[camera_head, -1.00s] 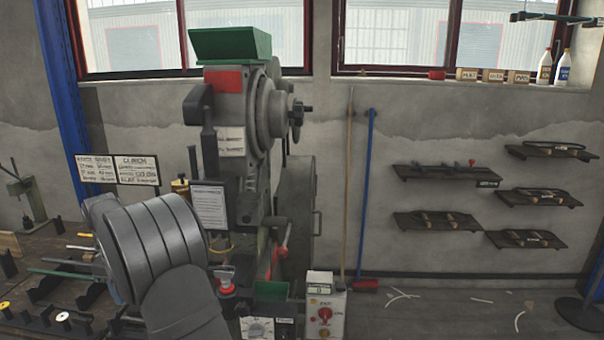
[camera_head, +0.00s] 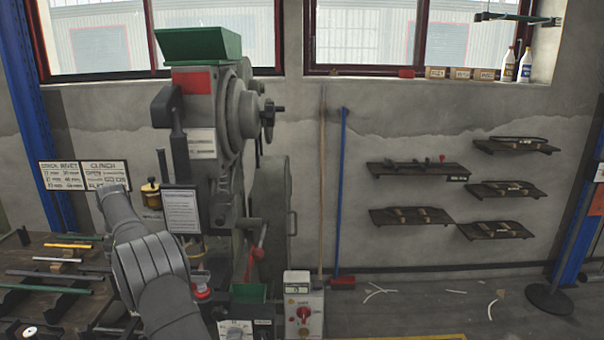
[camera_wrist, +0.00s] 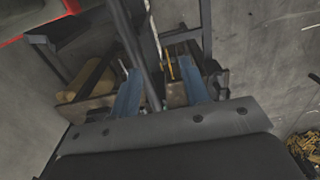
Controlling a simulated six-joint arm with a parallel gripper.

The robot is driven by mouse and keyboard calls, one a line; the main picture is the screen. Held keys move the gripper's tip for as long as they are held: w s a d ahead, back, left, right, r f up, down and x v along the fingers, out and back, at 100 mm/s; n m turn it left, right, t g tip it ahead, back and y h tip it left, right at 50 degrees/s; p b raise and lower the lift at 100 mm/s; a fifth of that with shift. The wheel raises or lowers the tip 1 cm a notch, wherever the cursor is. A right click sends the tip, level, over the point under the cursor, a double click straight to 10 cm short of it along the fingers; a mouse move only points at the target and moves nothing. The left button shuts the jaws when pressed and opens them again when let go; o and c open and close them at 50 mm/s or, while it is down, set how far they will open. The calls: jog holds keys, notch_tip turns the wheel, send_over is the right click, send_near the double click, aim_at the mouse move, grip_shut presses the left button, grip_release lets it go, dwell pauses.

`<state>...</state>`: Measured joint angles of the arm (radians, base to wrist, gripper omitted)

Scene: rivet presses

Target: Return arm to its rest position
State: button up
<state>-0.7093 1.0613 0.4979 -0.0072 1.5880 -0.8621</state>
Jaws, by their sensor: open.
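My gripper (camera_wrist: 160,68) shows in the wrist view. Its two blue fingers stand apart, with no held object visible between them. Behind the fingers are a dark frame, a bench-like ledge and thin rods; how near they are I cannot tell. In the head view my grey arm links cross the lower left, in front of the bench and the left side of the rivet press (camera_head: 200,125). My gripper itself is not visible in that view.
A workbench with rods (camera_head: 48,290) lies at the left. A control box with a red knob (camera_head: 303,305) stands before the press. Wall shelves (camera_head: 410,217) hang at the right. A post on a round base (camera_head: 549,298) stands far right. Floor between is mostly clear, with scraps.

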jog(key=shift+w+f, duration=0.15)
jog(key=shift+w, duration=1.2)
jog(key=shift+w+f, duration=0.1)
jog(key=shift+f, duration=0.7)
